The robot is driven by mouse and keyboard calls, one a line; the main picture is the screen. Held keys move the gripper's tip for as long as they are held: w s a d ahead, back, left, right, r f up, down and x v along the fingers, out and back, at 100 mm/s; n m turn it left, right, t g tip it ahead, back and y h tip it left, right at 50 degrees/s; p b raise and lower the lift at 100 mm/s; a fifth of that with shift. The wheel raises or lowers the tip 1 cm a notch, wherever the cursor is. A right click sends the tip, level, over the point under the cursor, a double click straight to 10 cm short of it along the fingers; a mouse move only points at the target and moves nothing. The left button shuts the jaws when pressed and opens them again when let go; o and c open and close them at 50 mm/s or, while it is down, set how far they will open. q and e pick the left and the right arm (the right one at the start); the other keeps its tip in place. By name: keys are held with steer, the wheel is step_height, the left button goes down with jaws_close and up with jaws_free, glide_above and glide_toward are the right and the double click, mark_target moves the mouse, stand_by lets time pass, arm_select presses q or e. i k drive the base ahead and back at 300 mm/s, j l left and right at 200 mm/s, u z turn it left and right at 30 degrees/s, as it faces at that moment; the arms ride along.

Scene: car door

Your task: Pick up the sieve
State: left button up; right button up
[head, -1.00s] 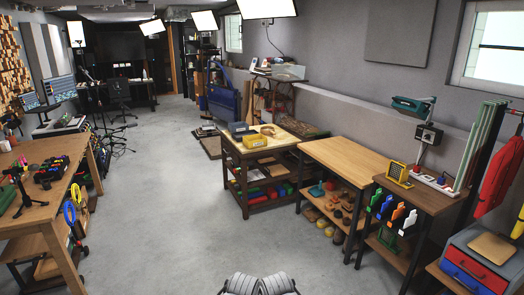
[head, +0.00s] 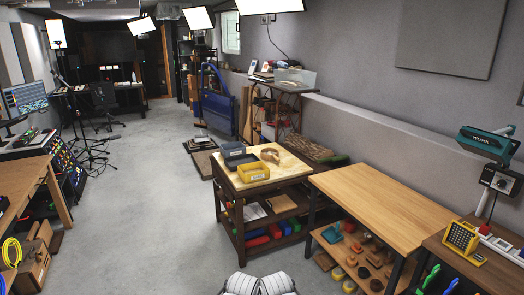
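A small round tan rimmed object (head: 270,155), perhaps the sieve, rests on the pale top of the dark wooden workbench (head: 231,187) ahead of me. It is too small to be sure of. It sits beside a yellow bin (head: 253,172) and near a grey-blue bin (head: 233,150). Neither gripper can be made out in the head view. Only grey ribbed parts of mine show at the bottom centre, well short of the bench.
A light wooden table (head: 375,200) stands right of the workbench, with a shelf of small items below. A darker table with a yellow-framed device (head: 463,238) is at the right edge. Another wooden table (head: 30,183) is at the left. Grey floor (head: 150,220) between is clear.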

mark_target(267, 153)
steer(key=i, duration=1.95)
steer(key=i+j+z, duration=0.15)
steer(key=i+z, duration=0.25)
steer(key=i, duration=0.2)
steer(key=i+j+z, duration=0.4)
steer(key=i, duration=0.2)
steer(key=i+j+z, duration=0.35)
steer(key=i, duration=0.2)
